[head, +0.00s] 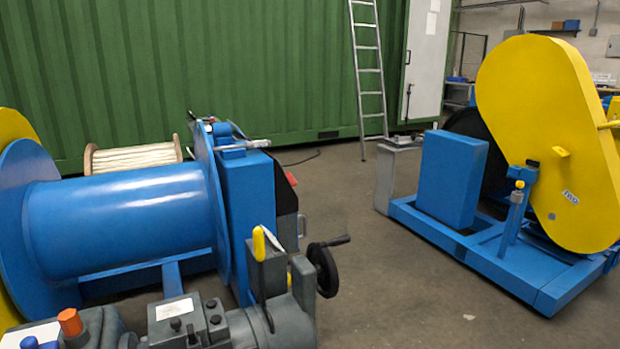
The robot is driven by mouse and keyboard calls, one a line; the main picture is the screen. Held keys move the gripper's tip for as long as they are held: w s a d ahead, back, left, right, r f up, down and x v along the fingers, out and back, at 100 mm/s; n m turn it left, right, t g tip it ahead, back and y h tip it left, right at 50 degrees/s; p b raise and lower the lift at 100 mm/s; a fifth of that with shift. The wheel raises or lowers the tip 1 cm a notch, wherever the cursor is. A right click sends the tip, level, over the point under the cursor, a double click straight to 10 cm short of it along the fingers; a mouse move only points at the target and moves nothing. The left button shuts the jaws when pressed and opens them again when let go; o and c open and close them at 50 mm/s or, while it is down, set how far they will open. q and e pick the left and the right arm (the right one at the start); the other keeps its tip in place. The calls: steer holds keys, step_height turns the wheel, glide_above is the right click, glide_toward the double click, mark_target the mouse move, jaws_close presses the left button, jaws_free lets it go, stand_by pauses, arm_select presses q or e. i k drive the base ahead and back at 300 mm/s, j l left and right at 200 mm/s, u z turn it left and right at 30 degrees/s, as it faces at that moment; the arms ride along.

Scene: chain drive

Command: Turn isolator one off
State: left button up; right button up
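I cannot make out a switch marked as isolator one in the head view. A small red part (291,178) shows at the right side of the blue housing (247,200) by the winch drum; it is too small to tell what it is. A white panel or door (425,60) with a dark handle (408,96) is on the right end of the green container; I cannot tell whether it carries a switch. Neither of my grippers is in view.
A blue drum (125,220) stands at left, with grey machinery (240,325) and a black handwheel (324,268) in front. A blue frame (480,265) with a yellow guard (550,140) stands at right. Open floor (375,270) lies between. A ladder (369,70) leans on the green container (200,60).

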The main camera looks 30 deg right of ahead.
mark_target(292, 180)
steer(key=l, duration=0.75)
steer(key=k+l, duration=0.15)
steer(key=l, duration=1.4)
steer(key=k, duration=0.05)
